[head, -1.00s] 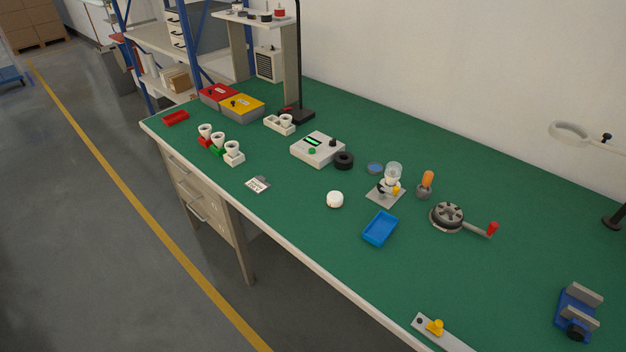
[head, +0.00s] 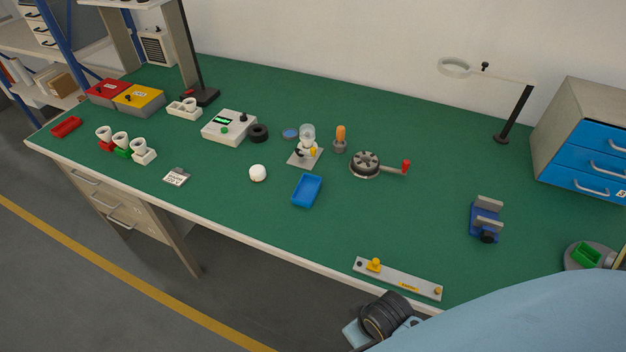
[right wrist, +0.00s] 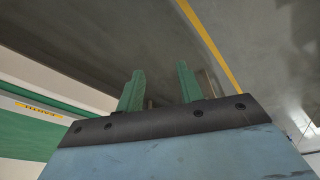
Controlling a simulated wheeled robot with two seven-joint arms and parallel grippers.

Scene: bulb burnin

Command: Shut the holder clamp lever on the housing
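The housing (head: 304,157) stands near the middle of the bench in the head view, a small grey plate with a white holder and a clear bulb-like globe (head: 307,132) on top. A small yellow part (head: 313,152), which looks like the clamp lever, sits at the holder's right side; whether it is open or shut is too small to tell. My right gripper (right wrist: 160,72) shows in the right wrist view with its two green fingers apart and nothing between them. It is well away from the housing, low by the bench's front edge. My left gripper is not in view.
A blue tray (head: 307,190), a white round piece (head: 258,173) and an orange-topped item (head: 340,138) surround the housing. A round fixture with a red-handled crank (head: 366,165) is to its right. A blue vise (head: 486,221) and a metal strip (head: 398,279) lie nearer the right front.

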